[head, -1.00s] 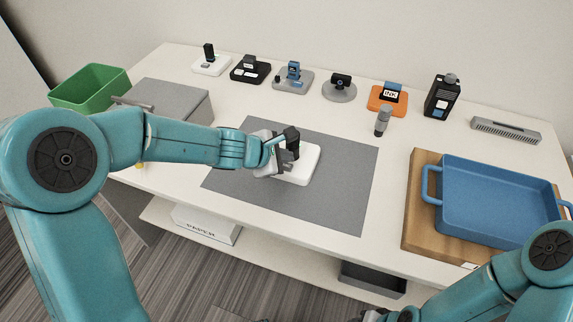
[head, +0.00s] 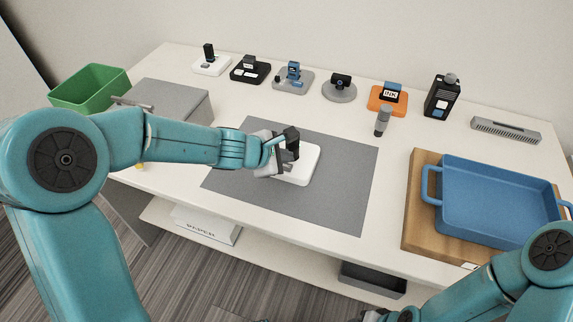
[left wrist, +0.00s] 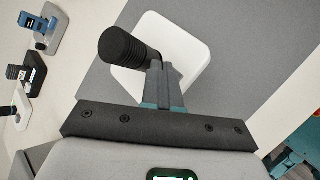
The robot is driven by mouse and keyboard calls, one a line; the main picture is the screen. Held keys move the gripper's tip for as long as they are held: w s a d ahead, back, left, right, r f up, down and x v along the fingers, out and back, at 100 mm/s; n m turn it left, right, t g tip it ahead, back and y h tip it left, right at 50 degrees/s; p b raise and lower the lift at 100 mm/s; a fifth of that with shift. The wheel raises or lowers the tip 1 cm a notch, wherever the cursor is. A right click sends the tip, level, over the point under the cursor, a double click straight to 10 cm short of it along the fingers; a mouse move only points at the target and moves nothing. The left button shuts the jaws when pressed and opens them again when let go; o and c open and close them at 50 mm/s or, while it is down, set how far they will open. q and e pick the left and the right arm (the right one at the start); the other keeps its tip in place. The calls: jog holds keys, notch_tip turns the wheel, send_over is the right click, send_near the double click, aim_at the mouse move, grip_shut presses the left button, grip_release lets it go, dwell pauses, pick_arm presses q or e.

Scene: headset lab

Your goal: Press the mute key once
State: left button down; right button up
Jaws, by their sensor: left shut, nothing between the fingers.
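A white square-based device (head: 302,169) with an upright black ribbed head (head: 292,143) stands on the grey mat. In the left wrist view its white base (left wrist: 190,52) and black head (left wrist: 128,46) show close up. My left gripper (left wrist: 165,72) is shut and empty, its fingertips over the base, beside the black head. In the head view my left gripper (head: 270,160) is at the device's left side. No mute key is visible; the fingers hide part of the base. I cannot tell whether the fingertips touch it. My right gripper (head: 374,315) barely shows at the bottom edge.
The grey mat (head: 345,190) is clear around the device. Several small devices stand along the back of the table. A grey cylinder (head: 382,121) stands behind the mat. A blue tray (head: 500,185) on a wooden board is at right; a green bin (head: 90,90) and grey box are at left.

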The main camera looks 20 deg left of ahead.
pick_arm(q)
jog(key=shift+f, duration=0.15)
jog(key=shift+f+b, duration=0.3)
jog(key=shift+b, duration=0.15)
jog(key=shift+f+b, duration=0.45)
jog(key=shift+b, duration=0.05)
dwell(0.6)
jog(key=shift+r, duration=0.15)
jog(key=shift+r+p, duration=0.75)
jog(key=shift+p, duration=0.15)
notch_tip(320, 180, up, 5)
jog(key=p, duration=0.5)
jog(key=shift+r, duration=0.1)
